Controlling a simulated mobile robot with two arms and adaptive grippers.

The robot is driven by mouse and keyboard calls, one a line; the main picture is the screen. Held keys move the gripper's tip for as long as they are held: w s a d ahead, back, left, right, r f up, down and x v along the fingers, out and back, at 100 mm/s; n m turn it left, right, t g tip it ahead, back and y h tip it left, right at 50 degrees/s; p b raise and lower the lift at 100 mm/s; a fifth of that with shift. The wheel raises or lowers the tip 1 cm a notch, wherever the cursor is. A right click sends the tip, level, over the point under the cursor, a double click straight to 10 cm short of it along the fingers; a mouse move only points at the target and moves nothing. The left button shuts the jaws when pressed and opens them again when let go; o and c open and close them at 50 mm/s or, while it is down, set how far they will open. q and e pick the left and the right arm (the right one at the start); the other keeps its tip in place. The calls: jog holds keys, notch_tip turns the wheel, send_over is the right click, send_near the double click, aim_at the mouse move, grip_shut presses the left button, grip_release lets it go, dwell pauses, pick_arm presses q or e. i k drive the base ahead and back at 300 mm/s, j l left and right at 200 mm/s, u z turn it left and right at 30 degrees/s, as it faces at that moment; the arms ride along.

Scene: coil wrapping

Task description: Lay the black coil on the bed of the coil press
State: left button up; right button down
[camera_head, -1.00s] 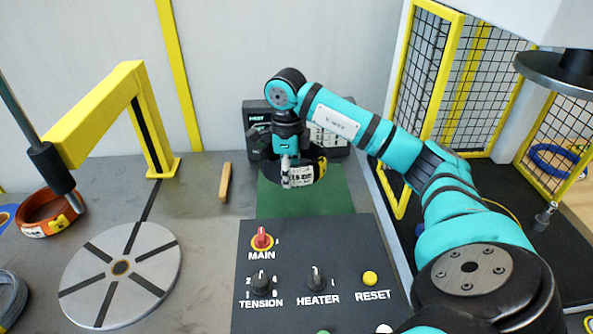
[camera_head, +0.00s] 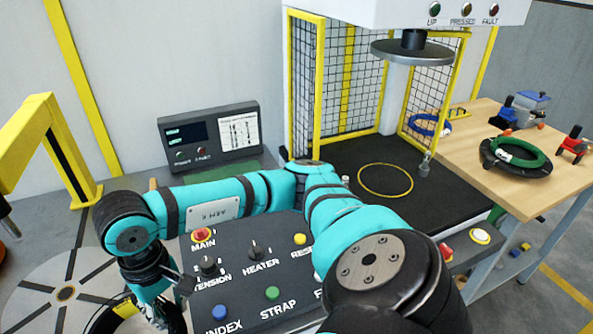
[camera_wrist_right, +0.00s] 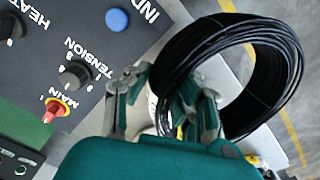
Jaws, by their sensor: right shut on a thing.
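The black coil (camera_wrist_right: 275,75) is a thick ring of black strands, large in the right wrist view. My right gripper (camera_wrist_right: 165,103) is shut on one side of it, and the rest of the ring stands out to the right. In the head view the right gripper (camera_head: 150,308) is at the lower left, and the coil (camera_head: 103,318) is partly cut off by the bottom edge. The coil press stands at the right back. Its dark bed (camera_head: 345,158) bears a yellow circle (camera_head: 385,180), empty, below a round press plate (camera_head: 425,52). My left gripper is not in view.
Yellow-framed mesh guards (camera_head: 317,85) flank the bed. A control panel (camera_head: 235,285) with knobs and buttons lies in front. A wooden table (camera_head: 470,135) at the right bears a green-and-black coil (camera_head: 517,160) and a blue ring (camera_head: 430,125). A metal hook-like post stands at the bed's right.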

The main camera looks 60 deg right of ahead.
aim_at(384, 179)
jog(key=k+l, duration=0.2)
jog(key=k+l+z, duration=0.15)
jog(key=l, duration=0.3)
jog(key=z, duration=1.3)
jog(key=i+z, duration=0.15)
jog(key=i, duration=0.3)
